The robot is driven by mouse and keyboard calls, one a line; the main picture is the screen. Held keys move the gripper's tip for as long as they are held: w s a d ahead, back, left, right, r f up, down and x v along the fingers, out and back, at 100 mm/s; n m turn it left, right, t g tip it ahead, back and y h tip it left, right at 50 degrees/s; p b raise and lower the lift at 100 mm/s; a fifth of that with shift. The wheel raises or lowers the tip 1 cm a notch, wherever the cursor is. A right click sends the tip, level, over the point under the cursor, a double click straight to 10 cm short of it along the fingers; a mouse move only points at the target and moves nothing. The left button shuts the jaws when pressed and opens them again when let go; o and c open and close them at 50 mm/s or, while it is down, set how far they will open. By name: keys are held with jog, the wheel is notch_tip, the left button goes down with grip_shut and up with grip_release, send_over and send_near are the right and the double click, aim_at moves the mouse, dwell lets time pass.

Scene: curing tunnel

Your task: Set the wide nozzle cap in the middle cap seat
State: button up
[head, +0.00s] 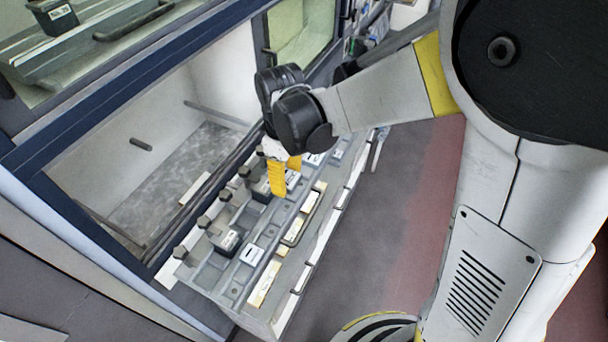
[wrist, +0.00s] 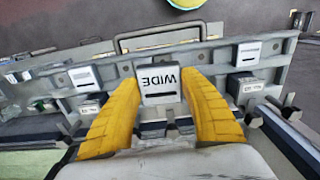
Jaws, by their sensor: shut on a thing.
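My gripper (wrist: 161,92) has two yellow fingers closed on the sides of a pale block marked WIDE, the wide nozzle cap (wrist: 158,84); its lettering is upside down in the wrist view. In the head view my gripper (head: 279,180) points down over the middle of the grey rack (head: 232,285). There the cap is hidden by the fingers. The middle cap seat is mostly hidden behind the cap and fingers. I cannot tell whether the cap touches it.
Dark labelled blocks stand on either side in the wrist view, one left (wrist: 90,105) and one right (wrist: 249,89). A row of dark knobs (head: 204,222) lines the rack's tunnel side. A handle (head: 302,218) is on its other side. The tunnel opening (head: 150,165) lies left.

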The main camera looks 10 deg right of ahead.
jog(key=shift+a+r, duration=0.25)
jog(key=shift+n, duration=0.3)
jog(key=shift+s+f+b, duration=0.25)
jog(key=shift+f+b, duration=0.45)
jog(key=shift+f, duration=0.3)
jog(key=b, duration=0.4)
send_over(287, 207)
jog(key=shift+w+f, duration=0.1)
jog(key=shift+f, duration=2.45)
jog(key=shift+f+b, duration=1)
jog(key=shift+b, duration=0.05)
jog(key=o, duration=1.3)
jog(key=shift+o, duration=0.2)
jog(key=shift+r, duration=0.15)
